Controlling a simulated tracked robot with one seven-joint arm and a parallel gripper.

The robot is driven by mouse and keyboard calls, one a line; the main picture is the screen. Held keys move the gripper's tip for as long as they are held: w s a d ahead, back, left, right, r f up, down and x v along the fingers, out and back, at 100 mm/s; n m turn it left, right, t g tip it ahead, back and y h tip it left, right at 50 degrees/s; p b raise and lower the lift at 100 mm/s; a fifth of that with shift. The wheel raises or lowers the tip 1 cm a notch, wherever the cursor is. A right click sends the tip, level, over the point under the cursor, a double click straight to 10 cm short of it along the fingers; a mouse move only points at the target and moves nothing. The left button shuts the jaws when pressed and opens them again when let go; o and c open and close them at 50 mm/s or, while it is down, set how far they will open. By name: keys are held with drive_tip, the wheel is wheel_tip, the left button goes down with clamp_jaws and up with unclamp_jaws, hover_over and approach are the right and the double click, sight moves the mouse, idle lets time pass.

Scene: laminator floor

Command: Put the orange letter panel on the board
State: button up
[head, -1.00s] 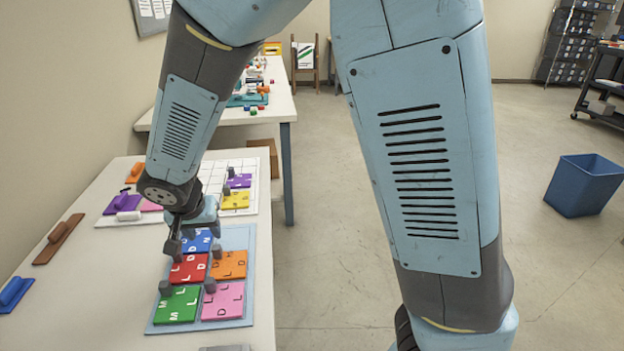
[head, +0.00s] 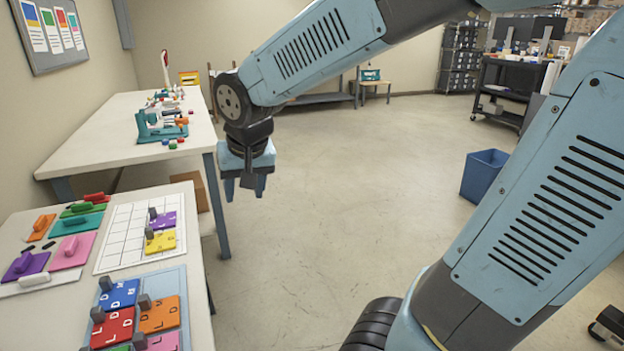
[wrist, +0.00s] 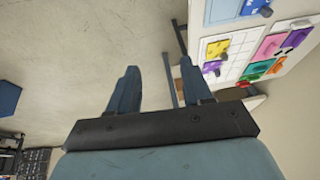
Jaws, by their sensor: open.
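The orange letter panel (head: 160,315) lies on the light blue tray (head: 181,285), right of the red panel, with a grey knob at its upper left. The white gridded board (head: 120,232) lies farther back on the same table. It holds a purple panel (head: 166,222) and a yellow panel (head: 161,242) along its right side. My gripper (head: 246,190) is open and empty, out over the floor to the right of the board. In the wrist view my gripper (wrist: 163,85) shows two spread fingers with nothing between them; the board (wrist: 236,60) is at the right.
On the tray are also a blue panel (head: 118,294), a red panel (head: 112,327) and a pink panel. Several coloured plates and handled tools lie left of the board. A second table (head: 120,135) with machines stands behind. A blue bin (head: 484,175) is on the floor, which is otherwise largely open.

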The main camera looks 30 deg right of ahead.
drive_tip(key=s+d+r+n+t, duration=0.1)
drive_tip(key=s+d+r, duration=0.4)
drive_tip(key=s+d, duration=0.3)
drive_tip(key=s, duration=0.3)
drive_tip(key=shift+s+d+h, duration=0.3)
drive_tip(key=shift+d, duration=0.1)
drive_tip(key=shift+o, duration=0.2)
idle(0.5)
